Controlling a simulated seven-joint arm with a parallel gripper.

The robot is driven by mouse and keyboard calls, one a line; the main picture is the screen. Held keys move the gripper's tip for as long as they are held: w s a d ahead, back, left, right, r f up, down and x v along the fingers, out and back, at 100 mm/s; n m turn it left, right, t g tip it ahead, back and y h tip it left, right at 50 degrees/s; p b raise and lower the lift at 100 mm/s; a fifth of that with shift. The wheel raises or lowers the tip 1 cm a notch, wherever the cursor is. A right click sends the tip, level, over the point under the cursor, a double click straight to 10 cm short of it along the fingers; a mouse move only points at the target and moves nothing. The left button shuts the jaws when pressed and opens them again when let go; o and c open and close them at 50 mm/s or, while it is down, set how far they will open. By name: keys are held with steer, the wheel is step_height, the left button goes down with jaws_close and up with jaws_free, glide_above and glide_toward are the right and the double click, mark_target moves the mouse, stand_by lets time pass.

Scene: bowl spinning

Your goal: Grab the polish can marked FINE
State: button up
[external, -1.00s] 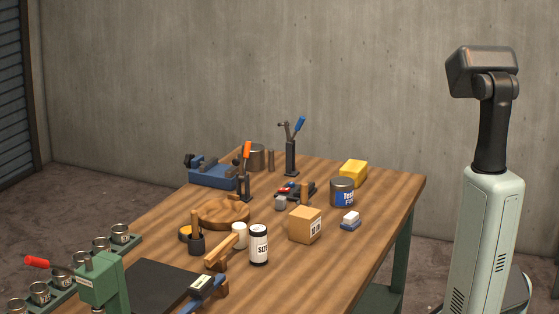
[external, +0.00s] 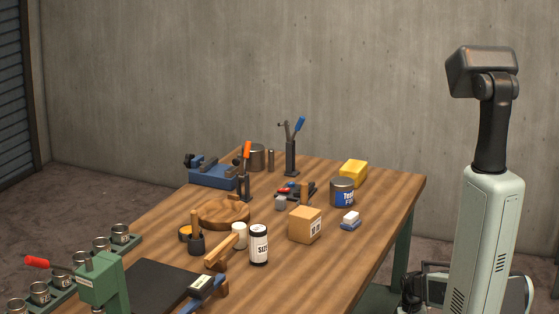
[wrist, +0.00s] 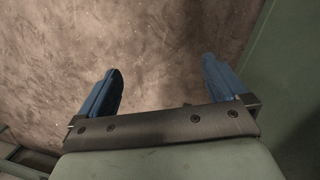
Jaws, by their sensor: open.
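I cannot clearly read FINE on any can. A grey can with a blue label (external: 343,192) stands upright on the right of the bench in the external view; its lettering is only partly legible. Several small round tins (external: 120,234) with labels too small to read sit in green holders at the left edge. My gripper shows in the wrist view (wrist: 162,64), its two blue fingers wide apart with nothing between them, above brown floor. None of the cans shows in the wrist view.
On the wooden bench (external: 375,200) stand a cardboard box (external: 305,225), a white SIZE bottle (external: 259,245), a yellow block (external: 353,173), a blue vise (external: 213,175) and upright lever clamps (external: 291,155). A green press (external: 103,280) stands front left. The bench's right front is mostly clear.

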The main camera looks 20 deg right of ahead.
steer(key=w+d+r+m+t+h, duration=0.25)
steer(key=w+d+r+m, duration=0.25)
steer(key=w+d+r, duration=1.3)
steer(key=w+d+r+m+t, duration=0.1)
steer(key=w+d+r, duration=0.1)
steer(key=d+r, duration=0.5)
steer(key=w+d+r+m+t, duration=0.15)
steer(key=d+r, duration=0.35)
steer(key=r, duration=0.5)
step_height(320, 180, up, 19)
steer(key=n+t+y, duration=0.1)
steer(key=n+y, duration=0.1)
steer(key=n, duration=0.9)
glide_above(342, 181)
steer(key=s+a, duration=0.1)
steer(key=s, duration=0.2)
steer(key=shift+s+a+m, duration=0.1)
steer(key=shift+m, duration=0.15)
steer(key=x, duration=0.7)
steer(key=shift+w+f, duration=0.25)
steer(key=shift+f, duration=0.05)
steer(key=shift+d+f, duration=0.25)
steer(key=shift+f, duration=0.4)
steer(key=shift+x, duration=2.1)
steer(key=shift+s, duration=0.2)
steer(key=c, duration=1)
